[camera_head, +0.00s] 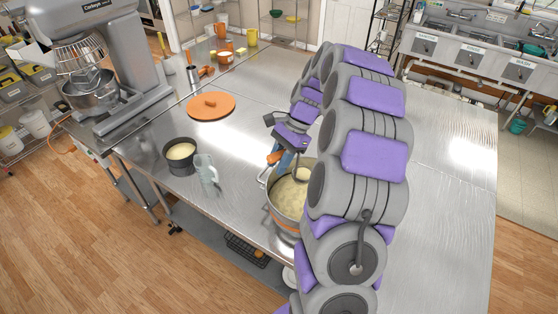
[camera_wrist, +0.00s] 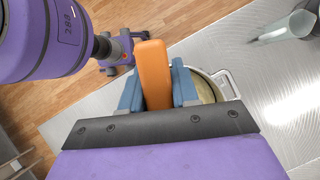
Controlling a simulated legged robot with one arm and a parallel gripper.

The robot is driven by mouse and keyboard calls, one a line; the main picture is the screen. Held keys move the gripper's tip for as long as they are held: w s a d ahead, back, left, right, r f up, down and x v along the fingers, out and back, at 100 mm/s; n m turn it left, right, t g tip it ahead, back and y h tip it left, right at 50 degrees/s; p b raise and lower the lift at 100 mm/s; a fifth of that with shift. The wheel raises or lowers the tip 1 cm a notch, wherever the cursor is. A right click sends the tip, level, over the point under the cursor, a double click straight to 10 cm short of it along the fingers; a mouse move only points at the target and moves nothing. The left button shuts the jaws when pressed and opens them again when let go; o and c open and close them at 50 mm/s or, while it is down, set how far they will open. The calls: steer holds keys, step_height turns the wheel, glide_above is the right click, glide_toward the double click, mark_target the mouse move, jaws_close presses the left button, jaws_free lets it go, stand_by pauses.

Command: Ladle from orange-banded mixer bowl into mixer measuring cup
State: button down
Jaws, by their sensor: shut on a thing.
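The orange-banded mixer bowl (camera_head: 284,224) stands on the steel table, partly hidden behind my arm, with pale batter inside. My gripper (camera_head: 281,157) is over the bowl's far side. In the wrist view its blue fingers are shut on the orange handle of the ladle (camera_wrist: 155,75). The ladle's head (camera_head: 303,174) shows in the head view at the bowl's opening; whether it touches the batter I cannot tell. The clear measuring cup (camera_head: 207,175) stands upright left of the bowl and looks empty. It also shows at the wrist view's upper right (camera_wrist: 290,27).
A dark pan (camera_head: 181,157) with pale contents sits just left of the cup. An orange lid (camera_head: 211,106) lies farther back. A large stand mixer (camera_head: 110,60) is at the left. Orange and yellow items stand at the table's far end. The table's middle is clear.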

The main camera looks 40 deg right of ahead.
steer(key=shift+a, duration=0.1)
steer(key=shift+s+a+f+h, duration=0.1)
steer(key=shift+a+f+h, duration=0.85)
steer(key=shift+a+h, duration=0.25)
stand_by(0.5)
